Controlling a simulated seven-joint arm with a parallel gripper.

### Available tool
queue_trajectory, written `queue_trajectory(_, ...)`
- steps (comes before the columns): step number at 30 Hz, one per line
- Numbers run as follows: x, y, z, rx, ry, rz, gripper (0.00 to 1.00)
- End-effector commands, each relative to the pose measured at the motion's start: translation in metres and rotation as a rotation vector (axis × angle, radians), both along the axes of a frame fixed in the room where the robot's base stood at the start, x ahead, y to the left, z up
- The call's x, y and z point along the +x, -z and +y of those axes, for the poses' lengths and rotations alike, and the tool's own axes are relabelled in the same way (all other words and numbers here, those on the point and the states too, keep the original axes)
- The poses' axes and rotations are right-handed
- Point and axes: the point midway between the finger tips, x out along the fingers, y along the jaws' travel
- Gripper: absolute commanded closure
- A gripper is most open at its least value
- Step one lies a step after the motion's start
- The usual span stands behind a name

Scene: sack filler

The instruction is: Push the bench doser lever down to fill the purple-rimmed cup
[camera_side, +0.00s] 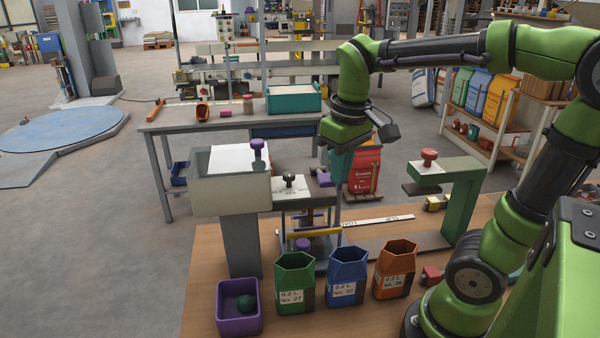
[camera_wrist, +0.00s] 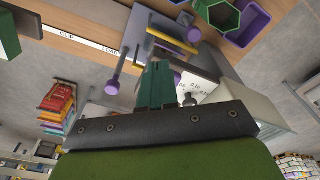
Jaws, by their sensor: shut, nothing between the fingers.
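The bench doser, with a pale hopper box (camera_side: 230,190), stands left of centre in the side view; its hopper is at the right in the wrist view (camera_wrist: 262,105). My gripper (camera_side: 338,180) is shut and empty, pointing down at the doser's right end. Its teal fingers lie together in the wrist view (camera_wrist: 158,64). A purple piece (camera_side: 323,180) is just left of the fingertips; I cannot tell whether they touch. A purple stalk with a round knob (camera_wrist: 112,86) is beside the fingers. A purple round piece (camera_side: 303,243) sits beneath the doser; I cannot make out a cup rim.
A black knob (camera_side: 290,180) tops the doser. Green (camera_side: 295,262), blue (camera_side: 347,257) and orange (camera_side: 396,255) containers stand in front, with a purple bin (camera_side: 224,325) to their left. A green stand (camera_side: 460,185) with a red knob (camera_side: 429,156) is to the right.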

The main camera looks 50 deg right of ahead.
Motion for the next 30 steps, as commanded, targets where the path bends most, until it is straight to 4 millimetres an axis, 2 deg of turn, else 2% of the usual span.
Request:
queue_trajectory(8, 0.0, 0.0, 0.0, 0.0, -0.001, 0.002, 1.0)
queue_trajectory(13, -0.001, -0.015, 0.001, -0.001, -0.002, -0.002, 1.0)
queue_trajectory(17, -0.003, -0.041, 0.001, 0.0, -0.001, -0.004, 1.0)
queue_trajectory(27, -0.011, -0.124, 0.002, -0.002, -0.001, -0.004, 1.0)
queue_trajectory(30, -0.013, -0.142, 0.003, 0.0, 0.0, -0.003, 1.0)
